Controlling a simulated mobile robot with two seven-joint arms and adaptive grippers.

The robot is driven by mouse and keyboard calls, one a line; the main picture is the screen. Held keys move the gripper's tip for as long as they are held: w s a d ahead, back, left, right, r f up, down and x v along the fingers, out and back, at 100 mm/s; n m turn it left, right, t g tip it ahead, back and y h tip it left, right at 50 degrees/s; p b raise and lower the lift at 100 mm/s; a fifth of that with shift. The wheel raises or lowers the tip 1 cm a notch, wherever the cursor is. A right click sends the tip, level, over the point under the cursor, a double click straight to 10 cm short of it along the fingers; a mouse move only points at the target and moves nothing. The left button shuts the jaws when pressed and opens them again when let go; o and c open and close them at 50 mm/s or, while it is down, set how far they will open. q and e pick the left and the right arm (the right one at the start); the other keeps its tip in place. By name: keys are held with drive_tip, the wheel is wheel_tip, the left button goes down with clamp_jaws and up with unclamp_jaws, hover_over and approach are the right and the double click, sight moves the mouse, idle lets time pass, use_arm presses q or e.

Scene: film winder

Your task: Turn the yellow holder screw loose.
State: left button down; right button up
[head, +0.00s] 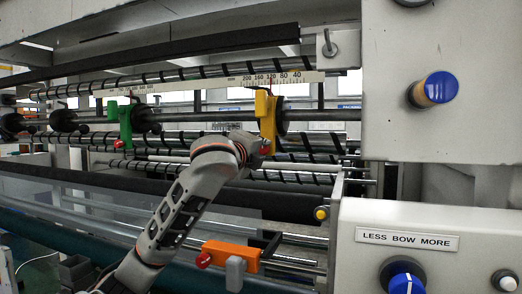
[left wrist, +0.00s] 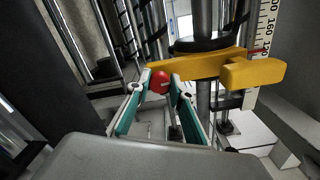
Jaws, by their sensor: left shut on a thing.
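The yellow holder (head: 266,116) hangs on the bar below the white scale, right of the middle in the head view. In the left wrist view the yellow holder (left wrist: 252,73) crosses the upper right. Its screw has a round red knob (left wrist: 160,82), which shows between my fingertips. My left gripper (head: 262,148) reaches up to the lower end of the holder, where my arm partly hides it. In the left wrist view my left gripper (left wrist: 160,88) is shut on the red knob. My right gripper is in neither view.
A green holder (head: 125,126) with a red knob stands left on the same bar. An orange holder (head: 232,256) sits lower, near my forearm. Rollers run behind the yellow holder. The machine housing (head: 440,110) with a blue knob (head: 440,87) closes off the right.

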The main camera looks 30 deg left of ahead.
use_arm(q)
drive_tip(key=n, duration=0.5)
drive_tip(key=shift+f+n, duration=0.1)
drive_tip(key=shift+n, duration=0.3)
drive_tip(key=n, duration=0.5)
drive_tip(key=shift+n, duration=0.4)
drive_tip(key=c, duration=1.8)
unclamp_jaws()
drive_tip(key=v, duration=1.2)
drive_tip(key=shift+f, duration=0.1)
